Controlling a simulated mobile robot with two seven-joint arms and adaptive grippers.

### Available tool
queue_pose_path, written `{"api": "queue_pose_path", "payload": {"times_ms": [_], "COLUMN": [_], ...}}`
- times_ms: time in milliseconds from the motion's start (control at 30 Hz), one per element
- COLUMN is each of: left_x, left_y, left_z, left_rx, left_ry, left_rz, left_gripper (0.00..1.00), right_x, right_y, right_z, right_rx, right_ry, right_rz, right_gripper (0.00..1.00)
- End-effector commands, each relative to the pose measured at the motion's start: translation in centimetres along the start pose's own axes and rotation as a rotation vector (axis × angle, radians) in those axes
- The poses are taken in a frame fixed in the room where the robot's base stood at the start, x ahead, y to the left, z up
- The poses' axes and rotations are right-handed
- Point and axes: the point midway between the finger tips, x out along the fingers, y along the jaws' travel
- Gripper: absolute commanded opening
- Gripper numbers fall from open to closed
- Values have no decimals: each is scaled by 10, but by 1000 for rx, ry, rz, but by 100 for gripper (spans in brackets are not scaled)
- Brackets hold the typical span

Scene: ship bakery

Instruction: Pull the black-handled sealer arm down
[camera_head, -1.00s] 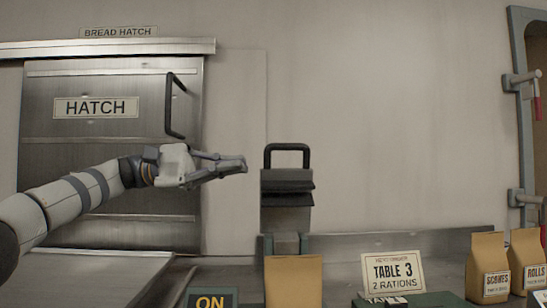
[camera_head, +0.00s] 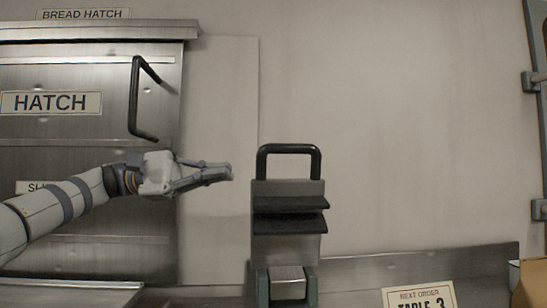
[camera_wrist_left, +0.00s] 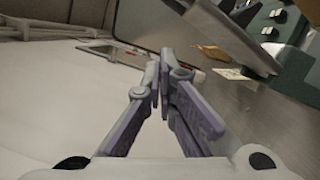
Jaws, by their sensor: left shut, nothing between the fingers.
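The sealer stands upright near the middle of the head view. Its black handle (camera_head: 289,149) is a squared loop on top of the raised sealer arm (camera_head: 287,188), above two dark jaw plates (camera_head: 290,214). My left gripper (camera_head: 231,173) is in front of the hatch side, left of the sealer arm and a little below the handle's top bar. It is apart from the sealer, with its fingers together and empty. The fingers also show closed in the left wrist view (camera_wrist_left: 164,72). My right gripper is not in view.
A steel bread hatch (camera_head: 80,155) with a black bar handle (camera_head: 136,100) is behind my left arm. An order card (camera_head: 418,298) stands at the lower right. The wall right of the sealer is clear. The wrist view shows a green unit with dark knobs (camera_wrist_left: 268,38).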

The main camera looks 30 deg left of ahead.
Motion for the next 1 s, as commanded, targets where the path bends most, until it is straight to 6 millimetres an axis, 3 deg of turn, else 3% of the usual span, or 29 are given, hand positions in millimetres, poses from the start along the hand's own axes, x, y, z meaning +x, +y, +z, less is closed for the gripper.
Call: {"api": "queue_pose_path", "payload": {"times_ms": [167, 533, 700, 1000], "left_x": [23, 103, 106, 109], "left_y": [-1, -1, 3, 0], "left_z": [0, 0, 32, 40], "left_rx": [0, -1, 5, 1], "left_ry": [-3, -2, -3, 1], "left_rz": [-3, -3, 2, 0], "left_gripper": [0, 0, 0, 0], "right_x": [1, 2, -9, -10], "right_y": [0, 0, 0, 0], "right_z": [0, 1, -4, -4], "right_rx": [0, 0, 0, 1], "right_ry": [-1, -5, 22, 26], "right_rz": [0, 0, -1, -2], "right_gripper": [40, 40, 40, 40]}}
